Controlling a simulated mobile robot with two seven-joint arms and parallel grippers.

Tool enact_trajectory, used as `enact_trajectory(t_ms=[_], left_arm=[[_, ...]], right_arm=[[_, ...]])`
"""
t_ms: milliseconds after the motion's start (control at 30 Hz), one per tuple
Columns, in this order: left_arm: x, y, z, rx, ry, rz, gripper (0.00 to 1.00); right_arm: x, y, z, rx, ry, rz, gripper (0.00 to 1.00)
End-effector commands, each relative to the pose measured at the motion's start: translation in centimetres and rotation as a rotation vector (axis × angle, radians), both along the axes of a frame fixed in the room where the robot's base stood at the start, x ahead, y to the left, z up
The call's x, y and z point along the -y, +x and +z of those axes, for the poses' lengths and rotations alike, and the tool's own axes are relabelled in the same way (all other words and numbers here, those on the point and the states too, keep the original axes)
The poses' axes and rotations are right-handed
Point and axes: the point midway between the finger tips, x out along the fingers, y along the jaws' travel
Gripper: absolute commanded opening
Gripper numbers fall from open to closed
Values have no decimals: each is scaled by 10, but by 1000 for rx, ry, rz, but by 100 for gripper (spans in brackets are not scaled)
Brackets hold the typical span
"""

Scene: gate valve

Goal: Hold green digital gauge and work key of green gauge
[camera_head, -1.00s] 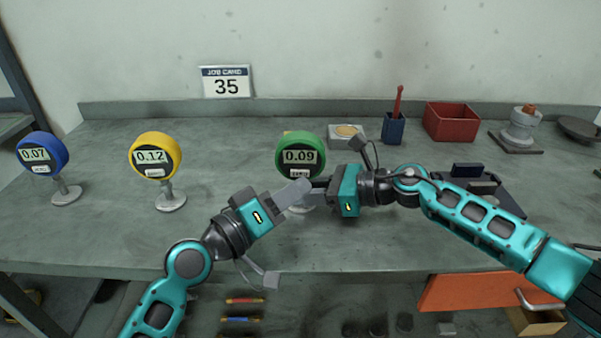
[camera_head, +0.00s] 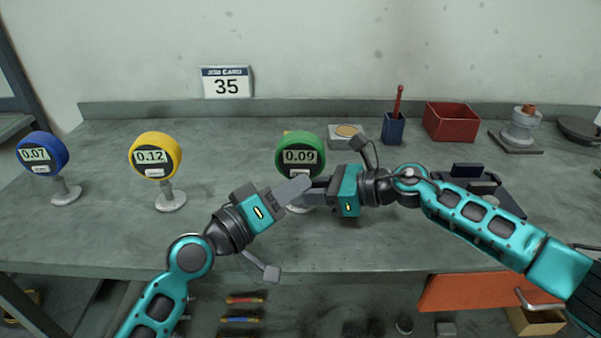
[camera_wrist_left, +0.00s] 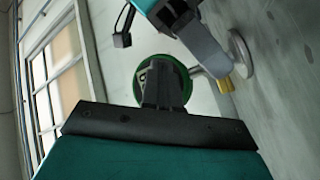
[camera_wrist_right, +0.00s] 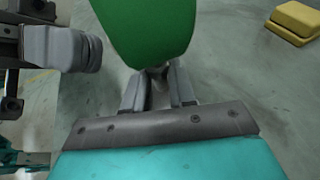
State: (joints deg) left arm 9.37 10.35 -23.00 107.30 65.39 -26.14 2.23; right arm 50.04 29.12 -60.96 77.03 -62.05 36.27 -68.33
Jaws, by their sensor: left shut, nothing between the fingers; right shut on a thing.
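The green digital gauge (camera_head: 300,152) stands upright on the bench and reads 0.09. Its white key (camera_head: 297,172) sits below the display, with the left fingertips close to its lower edge; I cannot tell whether they touch it. My left gripper (camera_head: 306,182) is shut and empty in front of the gauge. In the left wrist view its fingers (camera_wrist_left: 165,88) cover much of the gauge face (camera_wrist_left: 183,72). My right gripper (camera_head: 312,190) is shut on the gauge's stem; the right wrist view shows its fingers (camera_wrist_right: 158,92) around the stem below the green body (camera_wrist_right: 150,28).
A yellow gauge (camera_head: 153,153) reading 0.12 and a blue gauge (camera_head: 43,153) reading 0.07 stand to the left. A job card (camera_head: 226,82) shows 35. Behind are a blue holder (camera_head: 394,128), a red bin (camera_head: 451,122) and a valve (camera_head: 521,128). The bench's front left is clear.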

Motion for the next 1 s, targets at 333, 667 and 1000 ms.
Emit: enact_trajectory(t_ms=[333, 667, 1000], left_arm=[[0, 1, 0, 0, 1, -1, 0], [0, 5, 0, 0, 1, -1, 0], [0, 7, 0, 1, 1, 0, 0]], right_arm=[[-1, 0, 0, -1, 0, 2, 8], [-1, 0, 0, 0, 1, 2, 8], [-1, 0, 0, 1, 1, 2, 8]])
